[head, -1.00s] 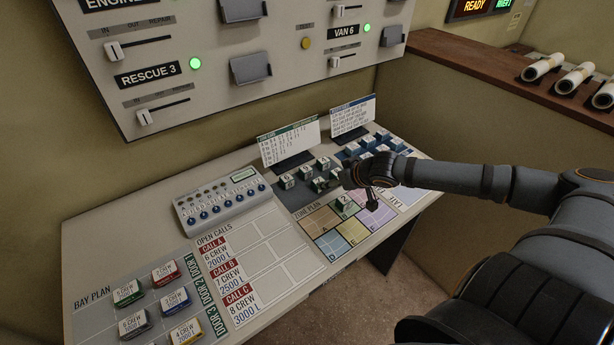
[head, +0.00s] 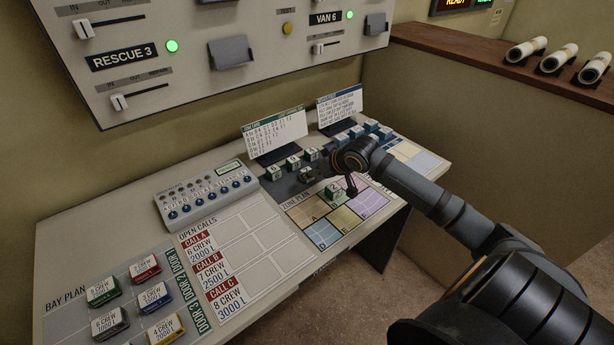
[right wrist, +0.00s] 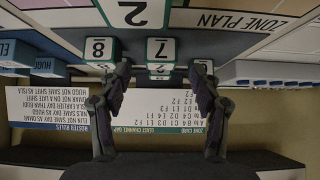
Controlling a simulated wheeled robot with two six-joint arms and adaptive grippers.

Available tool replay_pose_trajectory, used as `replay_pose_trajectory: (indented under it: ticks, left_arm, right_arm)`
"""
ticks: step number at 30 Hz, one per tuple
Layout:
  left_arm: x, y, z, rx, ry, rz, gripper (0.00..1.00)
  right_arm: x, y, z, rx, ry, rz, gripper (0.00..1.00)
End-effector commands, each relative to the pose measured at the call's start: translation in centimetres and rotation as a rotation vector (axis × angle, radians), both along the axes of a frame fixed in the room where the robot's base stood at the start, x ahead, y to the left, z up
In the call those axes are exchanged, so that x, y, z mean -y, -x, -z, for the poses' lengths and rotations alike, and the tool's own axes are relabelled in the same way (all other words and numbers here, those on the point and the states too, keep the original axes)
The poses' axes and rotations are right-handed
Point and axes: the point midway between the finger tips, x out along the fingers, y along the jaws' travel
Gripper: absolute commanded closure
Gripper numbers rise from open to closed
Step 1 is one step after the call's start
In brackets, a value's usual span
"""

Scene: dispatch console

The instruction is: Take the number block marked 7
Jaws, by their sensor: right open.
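The number block marked 7 (right wrist: 160,50) is white-topped with a green edge. It stands upright in the right wrist view, ahead of my right gripper (right wrist: 160,72) and between its lines of reach. The gripper's two fingers are apart with nothing held. The block marked 8 (right wrist: 100,49) stands to its left, close to the left finger. My left gripper is out of view.
More green blocks (head: 293,163) stand in a row behind. Upright cards (head: 274,134) and (head: 340,104) on the console rise close behind them. Blue blocks (head: 371,126) lie to the right. The open calls grid (head: 250,245) is clear.

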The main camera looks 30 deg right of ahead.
Motion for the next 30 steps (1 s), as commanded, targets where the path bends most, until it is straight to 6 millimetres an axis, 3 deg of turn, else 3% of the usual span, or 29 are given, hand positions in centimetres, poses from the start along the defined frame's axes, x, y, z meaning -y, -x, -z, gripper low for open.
replay_pose_trajectory:
  ticks: [9, 17, 28, 30]
  left_arm:
    - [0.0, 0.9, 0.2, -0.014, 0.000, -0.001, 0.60]
    - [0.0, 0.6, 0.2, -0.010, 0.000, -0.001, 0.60]
    - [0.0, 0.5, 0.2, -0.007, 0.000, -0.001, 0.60]
    - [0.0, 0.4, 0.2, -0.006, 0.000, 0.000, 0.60]
  right_arm:
    - [-0.4, -3.1, 2.6, 0.002, -0.005, 0.001, 0.36]
    - [-0.4, -3.3, 3.0, 0.000, -0.001, -0.001, 0.36]
    - [-0.4, -3.3, 3.0, 0.000, -0.001, -0.001, 0.83]
    - [-0.4, -3.3, 2.9, 0.000, -0.001, -0.001, 0.87]
